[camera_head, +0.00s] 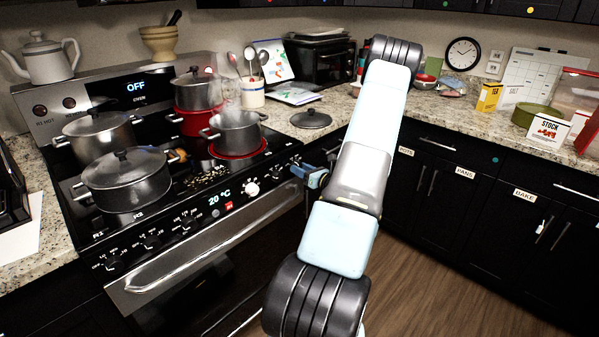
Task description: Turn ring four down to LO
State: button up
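The stove (215,245) stands at left with a row of control knobs along its front panel. Dark knobs (152,243) with small dial marks sit at the left of the panel. My gripper (298,172) is by the panel's right end, right of the pale knob. Its fingers are small and partly hidden; contact is unclear.
Two lidded pots (128,181) (97,134) stand at the stove's left, and another pot (196,90) at the back. An oven handle (215,240) runs below the knobs. A loose lid (310,119) lies on the right counter. Dark cabinets line the right; the floor is clear.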

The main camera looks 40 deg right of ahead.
jog(key=o, duration=0.5)
jog(key=shift+c, duration=0.2)
jog(key=s+d, duration=0.1)
jog(key=s, duration=1.2)
jog(key=shift+s, duration=0.35)
jog(key=w+a+r+n+g+y, duration=0.2)
jog(key=a+r+n+g+y, duration=0.15)
jog(key=a+r+n, duration=0.4)
jog(key=w+a+r+n+g+y, duration=0.1)
jog(key=a+r+n+g+y, duration=0.3)
jog(key=a, duration=0.7)
jog(key=w+a+r+n+g+y, duration=0.2)
jog(key=a+r+n+g, duration=0.4)
jog(key=a, duration=0.4)
jog(key=s+a+r+n+g+h, duration=0.3)
jog(key=s+a+r+n+h, duration=0.2)
jog(key=s+a+r+n, duration=0.5)
jog(key=s+a+r+n+t+h, duration=0.3)
jog(key=s+r+n+t+h, duration=0.1)
jog(key=n, duration=0.6)
jog(key=s+r+h, duration=0.1)
jog(key=s+r, duration=0.1)
jog(key=shift+s+a+h, duration=0.15)
jog(key=shift+s+h, duration=0.2)
jog(key=shift+s, duration=0.05)
